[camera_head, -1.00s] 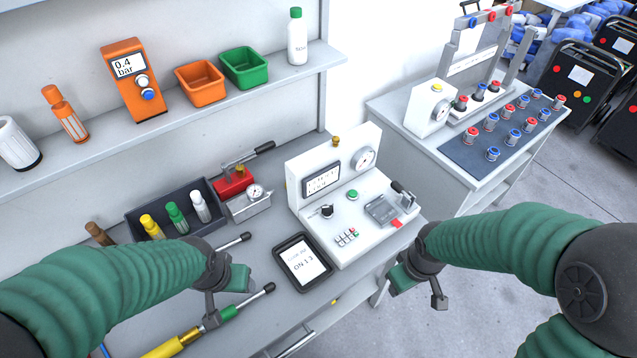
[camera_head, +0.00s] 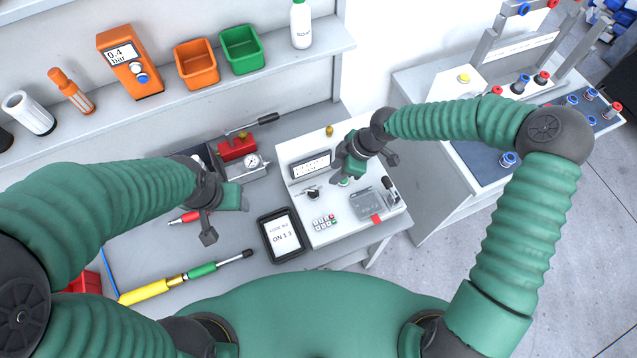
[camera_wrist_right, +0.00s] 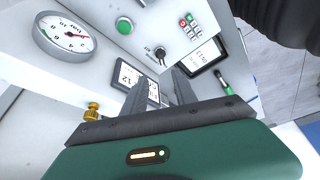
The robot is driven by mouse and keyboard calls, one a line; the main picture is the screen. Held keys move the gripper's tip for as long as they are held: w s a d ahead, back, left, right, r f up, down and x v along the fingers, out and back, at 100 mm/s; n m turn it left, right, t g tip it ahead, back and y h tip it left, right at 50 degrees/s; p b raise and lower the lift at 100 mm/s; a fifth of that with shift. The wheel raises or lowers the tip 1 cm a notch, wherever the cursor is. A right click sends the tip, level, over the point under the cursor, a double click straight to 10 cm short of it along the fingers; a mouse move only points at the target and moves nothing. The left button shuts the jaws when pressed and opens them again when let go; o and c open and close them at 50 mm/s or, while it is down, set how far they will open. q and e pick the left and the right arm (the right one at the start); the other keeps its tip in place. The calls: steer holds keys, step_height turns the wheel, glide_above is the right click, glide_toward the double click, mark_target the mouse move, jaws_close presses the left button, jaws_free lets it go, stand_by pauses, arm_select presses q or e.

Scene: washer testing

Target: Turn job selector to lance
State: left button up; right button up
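The job selector is a small black knob (camera_head: 313,192) on the sloped top of the white test panel (camera_head: 325,235), left of a green button (camera_head: 344,182). In the right wrist view the knob (camera_wrist_right: 160,52) shows just beyond my finger tips, apart from them. My right gripper (camera_head: 347,178) is over the panel's back part, right of the knob, and partly covers the gauge area. In the right wrist view its two dark fingers (camera_wrist_right: 158,88) are apart with nothing between them. My left gripper (camera_head: 226,216) is open and empty above the bench, left of the panel.
A tablet (camera_head: 282,236) lies left of the panel. A yellow and green lance (camera_head: 165,284) lies at the bench front. A brass knob (camera_wrist_right: 92,111) and a gauge (camera_wrist_right: 66,35) are close to my right gripper.

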steer(key=p, duration=0.2)
glide_toward(313, 191)
steer(key=a, duration=0.1)
steer(key=x, duration=0.5)
steer(key=d+p+x, duration=0.1)
steer(key=x, duration=0.2)
steer(key=shift+w+d+f, duration=0.1)
steer(key=shift+w+f, duration=0.05)
steer(key=shift+f, duration=0.05)
steer(key=shift+d+f, duration=0.1)
steer(key=shift+f, duration=0.25)
steer(key=shift+a, duration=0.25)
steer(key=shift+c, duration=0.8)
steer(key=shift+a, duration=0.25)
jaws_close()
arm_select(q)
steer(key=r, duration=0.1)
steer(key=a+r, duration=0.1)
steer(key=r, duration=0.1)
steer(key=shift+a, duration=0.3)
arm_select(e)
steer(key=shift+d, duration=0.1)
steer(key=shift+d, duration=0.1)
